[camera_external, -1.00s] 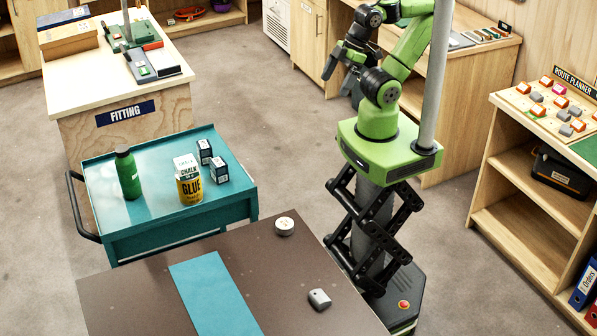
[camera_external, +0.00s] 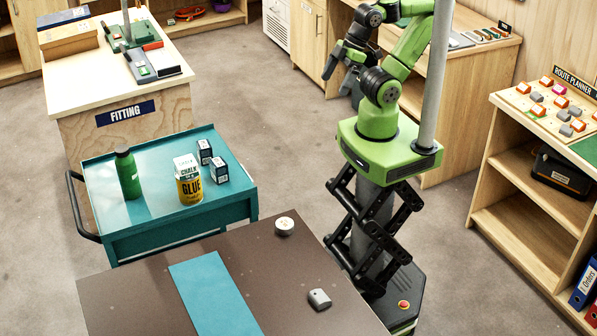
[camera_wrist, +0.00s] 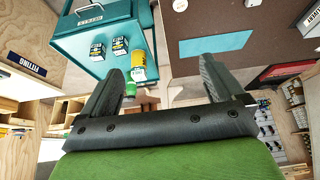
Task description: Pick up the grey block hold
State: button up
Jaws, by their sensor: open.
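A small grey block hold (camera_external: 319,299) with a dark spot lies on the brown table (camera_external: 130,290) near its right edge, in the external view. My gripper (camera_external: 342,68) is raised at the back, far from that hold, with its fingers pointing down and left. In the wrist view my gripper (camera_wrist: 158,70) has its two dark fingers spread wide with nothing between them.
A round pale hold (camera_external: 284,226) and a teal strip (camera_external: 215,295) are on the brown table. A teal cart (camera_external: 150,235) beside it carries a green bottle (camera_external: 128,173), a glue tin (camera_external: 189,186) and small boxes. A route planner board (camera_external: 550,105) with small holds stands at right.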

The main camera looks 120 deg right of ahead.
aim_at(320, 295)
jog(key=shift+c, duration=0.4)
